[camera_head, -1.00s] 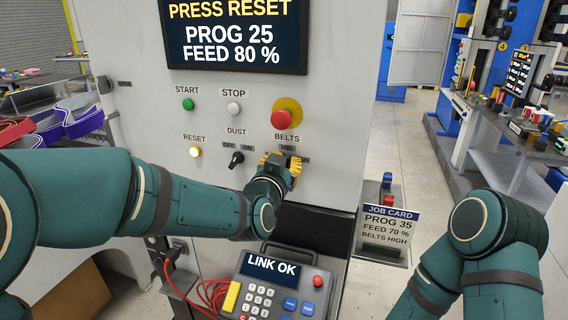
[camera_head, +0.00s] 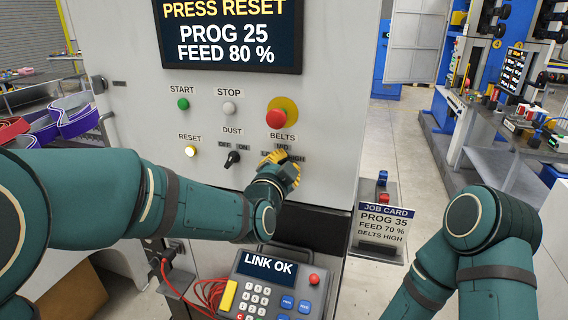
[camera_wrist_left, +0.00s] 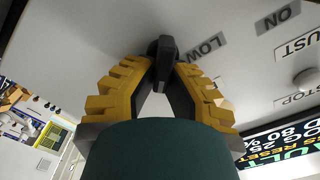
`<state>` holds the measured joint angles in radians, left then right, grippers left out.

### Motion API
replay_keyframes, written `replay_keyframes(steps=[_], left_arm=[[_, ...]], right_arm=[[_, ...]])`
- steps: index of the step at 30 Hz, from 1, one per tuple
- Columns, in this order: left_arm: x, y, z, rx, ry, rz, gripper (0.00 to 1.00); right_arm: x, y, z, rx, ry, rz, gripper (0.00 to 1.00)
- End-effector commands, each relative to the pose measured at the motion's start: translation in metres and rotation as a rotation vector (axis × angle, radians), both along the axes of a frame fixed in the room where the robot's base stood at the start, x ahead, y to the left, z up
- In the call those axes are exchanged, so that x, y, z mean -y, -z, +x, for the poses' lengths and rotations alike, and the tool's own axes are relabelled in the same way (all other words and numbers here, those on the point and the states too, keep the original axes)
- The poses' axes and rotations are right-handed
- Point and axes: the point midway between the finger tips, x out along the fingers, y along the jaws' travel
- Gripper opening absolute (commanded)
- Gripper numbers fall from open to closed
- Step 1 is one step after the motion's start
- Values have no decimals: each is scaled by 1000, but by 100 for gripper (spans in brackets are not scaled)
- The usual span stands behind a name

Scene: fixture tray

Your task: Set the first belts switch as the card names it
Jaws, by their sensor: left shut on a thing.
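The belts switch is a black knob (camera_wrist_left: 163,62) on the grey machine panel, below the BELTS label (camera_head: 283,137). My left gripper (camera_head: 281,164) is at the switch, its yellow fingers closed on the knob from both sides; it also shows in the left wrist view (camera_wrist_left: 163,70). MID and HIGH labels show above the fingers in the head view, and LOW (camera_wrist_left: 205,47) shows in the wrist view. The fingers hide which label the knob points to. The job card (camera_head: 383,225) reads PROG 35, FEED 70 %, BELTS HIGH. My right gripper is out of view.
The screen (camera_head: 230,38) reads PRESS RESET, PROG 25, FEED 80 %. A red mushroom button (camera_head: 276,118) sits above the switch. The black dust switch (camera_head: 233,159) is to its left. A keypad pendant (camera_head: 270,284) reading LINK OK stands below my left forearm.

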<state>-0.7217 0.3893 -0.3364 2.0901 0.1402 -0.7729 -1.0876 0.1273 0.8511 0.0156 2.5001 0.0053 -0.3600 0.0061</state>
Motion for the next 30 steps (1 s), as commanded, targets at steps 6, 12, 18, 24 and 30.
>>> replay_keyframes(steps=[6,12,18,24,30], left_arm=[[0,-1,0,6,-1,11,0],[0,-1,0,5,-1,10,0],[0,-1,0,5,-1,10,42],[0,0,0,4,0,9,42],[-4,-1,-12,5,0,8,42]], right_arm=[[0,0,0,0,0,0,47],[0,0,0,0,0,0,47],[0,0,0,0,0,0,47],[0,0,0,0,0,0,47],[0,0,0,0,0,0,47]])
